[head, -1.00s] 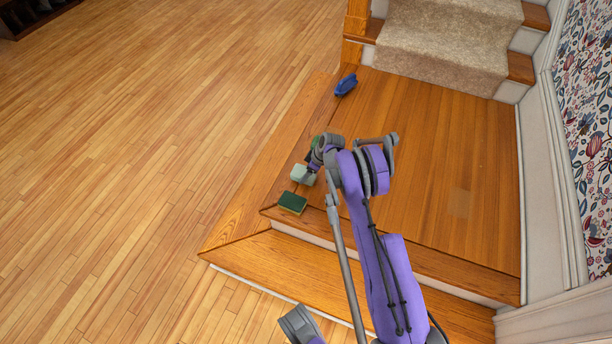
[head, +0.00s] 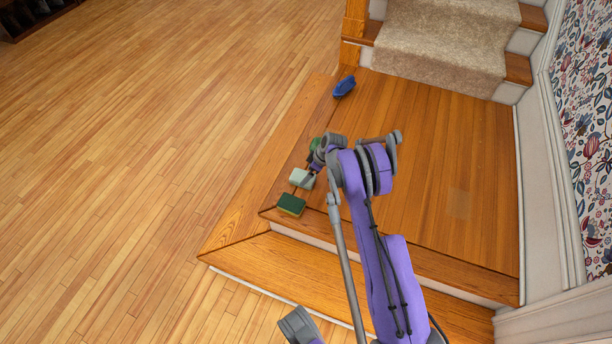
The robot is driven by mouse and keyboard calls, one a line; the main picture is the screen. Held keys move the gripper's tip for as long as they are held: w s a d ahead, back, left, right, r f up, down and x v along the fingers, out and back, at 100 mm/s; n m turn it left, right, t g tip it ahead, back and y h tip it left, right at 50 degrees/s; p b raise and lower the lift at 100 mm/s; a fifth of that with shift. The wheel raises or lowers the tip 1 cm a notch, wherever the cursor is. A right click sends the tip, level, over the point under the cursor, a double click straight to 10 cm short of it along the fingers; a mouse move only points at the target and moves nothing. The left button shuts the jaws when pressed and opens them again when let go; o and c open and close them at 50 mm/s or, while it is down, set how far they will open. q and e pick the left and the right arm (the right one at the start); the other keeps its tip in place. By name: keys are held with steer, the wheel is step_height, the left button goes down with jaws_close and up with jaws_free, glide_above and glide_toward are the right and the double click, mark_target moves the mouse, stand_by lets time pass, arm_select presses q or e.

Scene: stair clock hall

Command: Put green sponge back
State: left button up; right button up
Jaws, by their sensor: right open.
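A dark green sponge (head: 291,204) with a yellowish side lies flat on the wooden landing, near its front left corner. A pale, whitish-green block (head: 301,179) lies just behind it. Something green (head: 314,146) farther back is partly hidden by my right wrist. My right gripper (head: 309,176) is low over the landing, at the right side of the pale block, behind the green sponge and apart from it. It is open; its fingertips are small and partly hidden, so contact with the pale block is unclear. My left gripper does not show.
A blue object (head: 344,87) lies at the back left of the landing (head: 440,150). Carpeted stairs (head: 440,40) rise behind, and a white-trimmed wall (head: 540,180) bounds the right. A lower step (head: 300,265) runs along the front. The floor at left is clear.

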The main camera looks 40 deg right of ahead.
steer(key=p+v, duration=0.2)
steer(key=v, duration=0.7)
steer(key=s+a+r+m+h, duration=0.1)
steer(key=s+a+r, duration=0.2)
steer(key=a+r, duration=0.6)
steer(key=s+a+r+m, duration=0.1)
steer(key=s+a+r, duration=0.2)
steer(key=a+r, duration=0.6)
steer(key=s+a+r+m, duration=0.1)
steer(key=s+a, duration=0.5)
steer(key=s, duration=0.4)
steer(key=s+a+r+m+h, duration=0.1)
steer(key=s+a+r+m, duration=0.1)
steer(key=s+a, duration=0.5)
steer(key=s, duration=0.4)
steer(key=shift+a+t, duration=0.2)
steer(key=shift+t, duration=0.1)
steer(key=shift+s, duration=0.1)
